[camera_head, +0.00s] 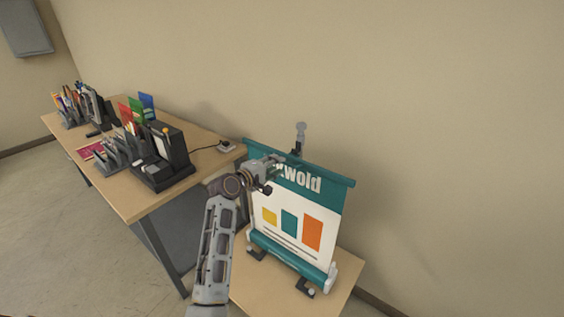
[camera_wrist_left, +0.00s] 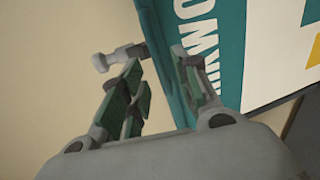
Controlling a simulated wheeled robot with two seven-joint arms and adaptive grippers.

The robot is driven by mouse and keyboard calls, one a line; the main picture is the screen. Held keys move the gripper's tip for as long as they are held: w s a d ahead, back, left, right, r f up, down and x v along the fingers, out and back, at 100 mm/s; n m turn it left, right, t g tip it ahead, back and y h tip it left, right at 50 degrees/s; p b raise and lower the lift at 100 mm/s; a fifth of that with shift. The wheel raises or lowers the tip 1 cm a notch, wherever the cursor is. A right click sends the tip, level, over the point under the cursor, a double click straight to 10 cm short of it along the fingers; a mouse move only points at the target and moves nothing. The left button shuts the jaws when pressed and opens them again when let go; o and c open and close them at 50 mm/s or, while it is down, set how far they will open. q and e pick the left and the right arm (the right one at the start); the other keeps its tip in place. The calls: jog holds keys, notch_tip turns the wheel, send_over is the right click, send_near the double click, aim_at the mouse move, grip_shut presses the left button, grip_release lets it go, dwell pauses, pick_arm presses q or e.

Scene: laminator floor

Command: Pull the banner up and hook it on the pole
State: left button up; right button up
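The banner (camera_head: 272,210) is teal and white with coloured blocks and stands drawn up from its teal base (camera_head: 290,257). Its teal top bar (camera_head: 325,173) is slightly tilted. The pole (camera_head: 300,133) has a grey head that rises above the bar; this head also shows apart from the bar in the left wrist view (camera_wrist_left: 112,58). My left gripper (camera_head: 285,161) is at the left half of the top bar, its fingers partly closed on either side of the bar (camera_wrist_left: 165,55). It appears shut on the bar; finger contact is partly hidden. My right gripper is out of view.
The banner stand is on a small wooden table (camera_head: 345,280). A longer desk (camera_head: 135,205) at the left carries a black laminator-like machine (camera_head: 165,165), pen holders and coloured cards. The wall is close behind; the space right of the banner is clear.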

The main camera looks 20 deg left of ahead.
aim_at(287, 161)
pick_arm(q)
jog(key=shift+x, duration=2.2)
grip_shut()
